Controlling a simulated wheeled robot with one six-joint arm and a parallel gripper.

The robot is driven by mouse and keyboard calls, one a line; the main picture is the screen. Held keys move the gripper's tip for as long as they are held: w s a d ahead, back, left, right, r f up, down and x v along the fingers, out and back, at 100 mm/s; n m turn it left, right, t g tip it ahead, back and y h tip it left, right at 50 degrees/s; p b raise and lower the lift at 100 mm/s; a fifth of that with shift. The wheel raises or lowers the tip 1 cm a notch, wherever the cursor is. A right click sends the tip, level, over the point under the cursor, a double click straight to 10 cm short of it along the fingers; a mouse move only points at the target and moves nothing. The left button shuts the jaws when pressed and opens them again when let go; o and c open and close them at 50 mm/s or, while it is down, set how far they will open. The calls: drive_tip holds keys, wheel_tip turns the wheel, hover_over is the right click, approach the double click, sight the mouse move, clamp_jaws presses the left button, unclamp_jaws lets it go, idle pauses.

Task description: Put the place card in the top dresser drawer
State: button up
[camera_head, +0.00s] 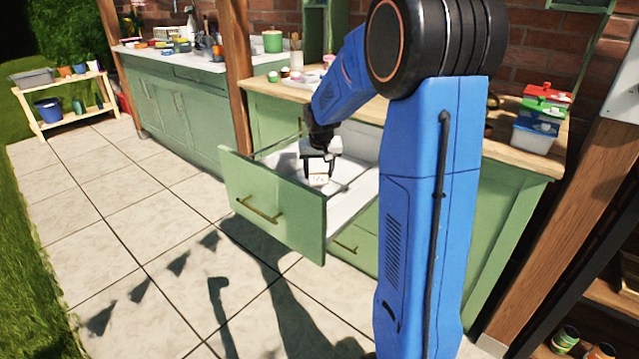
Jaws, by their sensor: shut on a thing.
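The place card (319,179) is a small pale card with faint marks on it, low between the fingers of my gripper (318,172). My gripper is shut on the card and points down inside the outline of the open top dresser drawer (270,204). The drawer has a green front with a brass handle and a white inside. It is pulled well out of the green dresser (510,225). I cannot tell whether the card touches the drawer floor. My blue arm hides part of the drawer's right side and the dresser front.
A lower drawer (350,250) under the open one is shut. The wooden top (535,163) carries stacked coloured boxes (541,115) at the right and small jars at the left. A wooden post (236,80) stands left of the dresser. The tiled floor in front is clear.

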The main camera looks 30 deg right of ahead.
sight(319, 180)
drive_tip(key=shift+f, duration=2.1)
drive_tip(key=shift+f, duration=0.2)
drive_tip(key=o, duration=1)
drive_tip(key=shift+o, duration=0.2)
drive_tip(key=shift+r, duration=0.15)
drive_tip(key=v, duration=1.2)
